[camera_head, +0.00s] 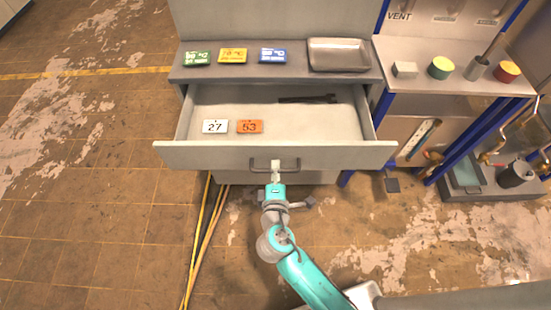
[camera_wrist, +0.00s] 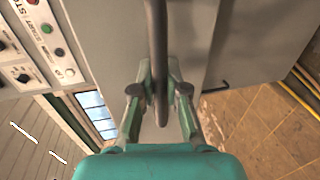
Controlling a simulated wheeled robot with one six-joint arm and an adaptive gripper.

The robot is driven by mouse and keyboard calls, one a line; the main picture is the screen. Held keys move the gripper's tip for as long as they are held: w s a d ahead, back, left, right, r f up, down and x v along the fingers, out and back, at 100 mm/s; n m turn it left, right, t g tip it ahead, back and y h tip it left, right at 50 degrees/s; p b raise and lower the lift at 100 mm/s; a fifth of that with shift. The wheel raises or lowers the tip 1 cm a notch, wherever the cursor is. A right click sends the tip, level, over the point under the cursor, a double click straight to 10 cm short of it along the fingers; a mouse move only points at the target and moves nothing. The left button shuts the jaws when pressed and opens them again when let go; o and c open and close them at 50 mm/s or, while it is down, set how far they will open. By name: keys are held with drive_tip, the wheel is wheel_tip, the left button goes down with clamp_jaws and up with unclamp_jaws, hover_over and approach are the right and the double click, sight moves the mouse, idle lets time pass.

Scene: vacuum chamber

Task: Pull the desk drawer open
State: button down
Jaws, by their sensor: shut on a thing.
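The desk drawer (camera_head: 330,155) is pulled well out from the grey desk (camera_head: 176,74), and its inside shows from above. Its dark bar handle (camera_head: 291,163) is on the front face. The drawer holds a white tag marked 27 (camera_head: 215,127), an orange tag marked 53 (camera_head: 250,127) and a dark tool (camera_head: 308,99).
Green (camera_head: 197,58), yellow (camera_head: 233,55) and blue (camera_head: 273,55) cards and a metal tray (camera_head: 338,56) lie on the desk top. A blue-framed bench (camera_head: 440,79) with several small items stands at the right. Yellow cables (camera_head: 202,235) lie on the floor left of my arm. The floor at left is clear.

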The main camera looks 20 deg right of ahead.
drive_tip(key=shift+s, duration=0.2)
drive_tip(key=c, duration=1.2)
unclamp_jaws()
drive_tip(key=shift+a, duration=0.1)
drive_tip(key=v, duration=1.2)
drive_tip(key=shift+f, duration=0.1)
